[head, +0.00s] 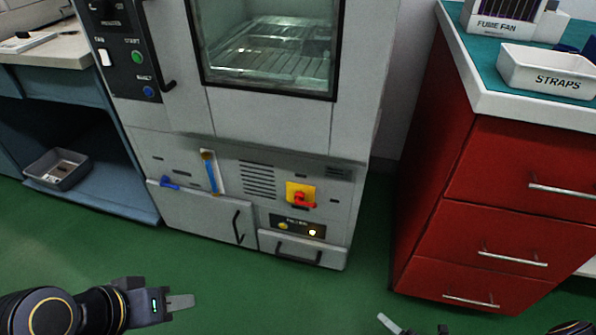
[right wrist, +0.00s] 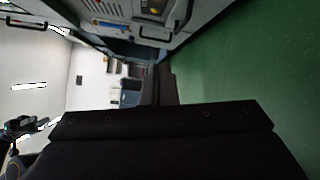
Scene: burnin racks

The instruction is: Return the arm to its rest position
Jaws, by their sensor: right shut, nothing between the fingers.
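My left gripper (head: 182,302) is at the lower left of the head view, over the green floor, with its fingers pointing right. It holds nothing that I can see, and the gap between its fingers cannot be made out. My right gripper (head: 384,319) shows only as a finger tip and a small part at the bottom edge of the head view. In the right wrist view its dark fingers (right wrist: 158,85) are together and empty, with the wide dark gripper body below them. Both grippers are apart from the furniture.
A grey burn-in oven (head: 270,140) with a window and a red-yellow switch (head: 301,195) stands ahead. A red drawer cabinet (head: 490,210) stands right, bearing a STRAPS bin (head: 545,72). A blue bench (head: 75,130) with a grey tray (head: 57,169) stands left. Green floor (head: 270,295) between is clear.

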